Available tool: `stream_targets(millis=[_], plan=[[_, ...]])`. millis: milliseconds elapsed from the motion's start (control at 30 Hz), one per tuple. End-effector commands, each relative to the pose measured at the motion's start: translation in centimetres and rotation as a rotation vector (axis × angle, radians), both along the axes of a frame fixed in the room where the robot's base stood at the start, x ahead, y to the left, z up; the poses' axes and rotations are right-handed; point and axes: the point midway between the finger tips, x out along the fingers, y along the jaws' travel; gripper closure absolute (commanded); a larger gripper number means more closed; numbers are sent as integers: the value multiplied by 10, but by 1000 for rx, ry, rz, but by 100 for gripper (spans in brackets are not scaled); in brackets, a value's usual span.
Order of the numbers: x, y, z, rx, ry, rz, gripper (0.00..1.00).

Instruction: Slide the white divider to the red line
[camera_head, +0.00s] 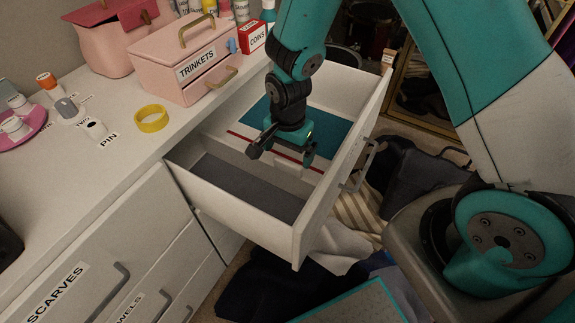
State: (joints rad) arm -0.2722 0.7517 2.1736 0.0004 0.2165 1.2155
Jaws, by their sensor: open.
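The white divider (235,156) stands across the inside of an open white drawer (247,216). Part of the divider shows between the fingers. My gripper hides the middle of the red line, and I cannot tell whether a finger touches the divider.
The near compartment has a bare grey floor (245,184); the far one has a teal floor (334,130). Drawer walls surround my gripper. On the dresser top are a pink trinkets box (184,60), a yellow bangle (151,119) and a coins box (252,38). Clothes litter the floor.

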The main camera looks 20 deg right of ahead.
Motion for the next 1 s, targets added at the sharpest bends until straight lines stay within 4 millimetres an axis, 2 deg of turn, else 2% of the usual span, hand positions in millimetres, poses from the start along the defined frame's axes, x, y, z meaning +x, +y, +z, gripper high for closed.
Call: stream_targets(millis=[33, 100, 300, 667, 700, 933, 1000], plan=[[-1, 0, -13, -1, 4, 0, 0], [-1, 0, -26, -1, 3, 1, 0], [0, 0, -49, 0, 1, 1, 0], [0, 0, -54, 1, -1, 1, 0], [0, 0, -54, 1, -1, 1, 2], [0, 0, -54, 1, -1, 1, 55], [0, 0, -54, 0, 0, 1, 58]])
